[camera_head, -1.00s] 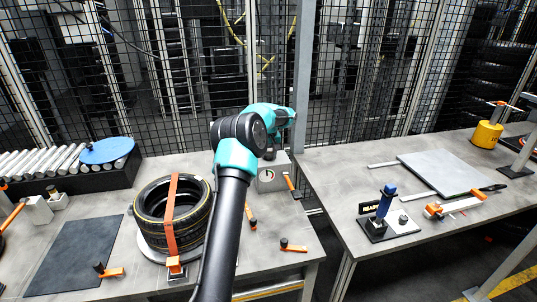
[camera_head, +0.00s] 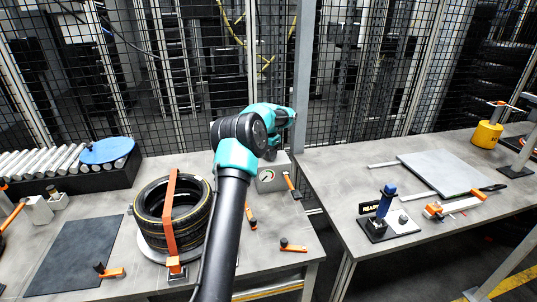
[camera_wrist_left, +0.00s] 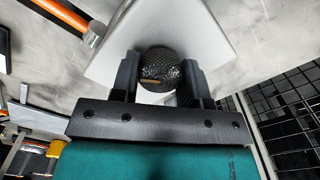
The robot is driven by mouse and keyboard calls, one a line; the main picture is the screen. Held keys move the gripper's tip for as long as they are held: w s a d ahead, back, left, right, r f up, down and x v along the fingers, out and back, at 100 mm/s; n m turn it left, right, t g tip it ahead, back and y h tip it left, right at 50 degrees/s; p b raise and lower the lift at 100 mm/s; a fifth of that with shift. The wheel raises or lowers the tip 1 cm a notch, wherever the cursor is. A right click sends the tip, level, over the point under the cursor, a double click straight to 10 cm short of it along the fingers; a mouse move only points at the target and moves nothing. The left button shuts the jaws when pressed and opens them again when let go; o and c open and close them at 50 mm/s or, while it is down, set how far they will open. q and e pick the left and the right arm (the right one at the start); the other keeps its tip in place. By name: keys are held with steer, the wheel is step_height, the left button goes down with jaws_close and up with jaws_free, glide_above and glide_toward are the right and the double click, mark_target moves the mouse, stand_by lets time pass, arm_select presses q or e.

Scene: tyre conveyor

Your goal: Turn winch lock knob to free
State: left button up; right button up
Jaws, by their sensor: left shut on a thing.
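The winch is a light grey box (camera_head: 267,181) with a round dial and an orange-tipped lever (camera_head: 291,186), near the back right of the left table. My left gripper (camera_wrist_left: 158,74) is at the top of the box, with its fingers on both sides of a round, black, knurled knob (camera_wrist_left: 160,66) bearing a short orange mark. It is shut on the knob. In the head view my left arm hides much of the contact. An orange strap (camera_head: 170,215) runs over stacked tyres (camera_head: 150,205). My right gripper is not in view.
An orange-handled tool (camera_head: 293,247) lies on the left table, and a dark mat (camera_head: 75,258) lies at left. The right table holds a blue-handled lever (camera_head: 385,200) on a base and a grey plate (camera_head: 445,173). Wire fencing stands behind.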

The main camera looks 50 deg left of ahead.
arm_select(q)
steer(key=m, duration=0.6)
steer(key=shift+m, duration=0.4)
steer(key=o, duration=0.9)
steer(key=shift+r, duration=0.15)
step_height(320, 180, up, 17)
steer(key=shift+r, duration=0.1)
stand_by(0.4)
stand_by(0.4)
